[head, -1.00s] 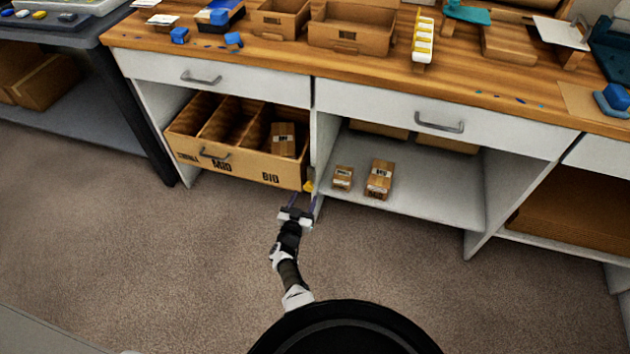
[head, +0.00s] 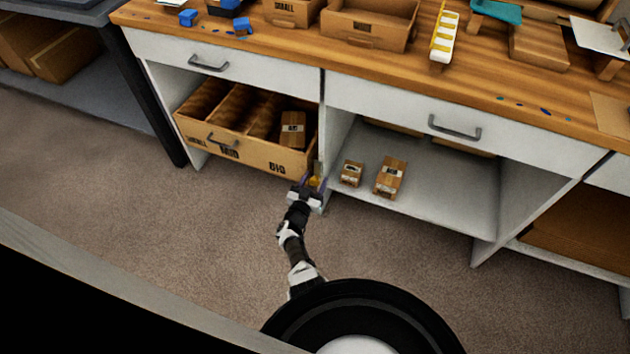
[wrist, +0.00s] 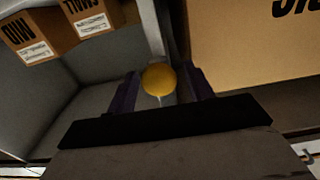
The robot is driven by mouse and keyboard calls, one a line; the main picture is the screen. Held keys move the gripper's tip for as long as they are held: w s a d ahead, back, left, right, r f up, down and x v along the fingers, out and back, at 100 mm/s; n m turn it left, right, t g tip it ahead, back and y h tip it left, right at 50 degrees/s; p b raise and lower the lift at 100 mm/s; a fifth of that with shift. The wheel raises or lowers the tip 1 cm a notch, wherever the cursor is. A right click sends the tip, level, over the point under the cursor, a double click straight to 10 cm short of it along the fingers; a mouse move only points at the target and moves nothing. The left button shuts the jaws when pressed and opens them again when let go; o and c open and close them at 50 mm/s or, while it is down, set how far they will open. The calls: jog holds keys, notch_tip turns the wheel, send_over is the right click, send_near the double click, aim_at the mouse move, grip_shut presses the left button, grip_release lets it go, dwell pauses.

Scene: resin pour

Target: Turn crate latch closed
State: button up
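The crate (head: 240,150) is a tan cardboard-coloured box with dividers and printed labels, in the left lower bay of the bench; it also shows in the wrist view (wrist: 250,50). Its latch (head: 316,180) has a yellow knob, at the crate's right front edge by the upright panel. In the wrist view the round yellow knob (wrist: 158,79) sits between my two purple fingers. My gripper (head: 310,185) is at the latch, fingers apart on either side of the knob; I cannot tell whether either touches it. The latch's bar is mostly hidden.
A small carton (head: 292,129) lies in the crate's right compartment. Two small cartons (head: 351,173) (head: 390,177) stand on the shelf right of the upright panel, near my gripper. A drawer front with a handle (head: 208,63) is above the crate. The carpet in front is clear.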

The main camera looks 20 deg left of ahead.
grip_shut()
jog(key=shift+n, duration=0.4)
jog(key=n, duration=0.4)
jog(key=shift+a, duration=0.1)
jog(key=n, duration=0.4)
jog(key=shift+p, duration=0.35)
jog(key=n, duration=0.5)
jog(key=shift+f, duration=0.1)
jog(key=shift+n, duration=2)
jog(key=shift+w, duration=0.1)
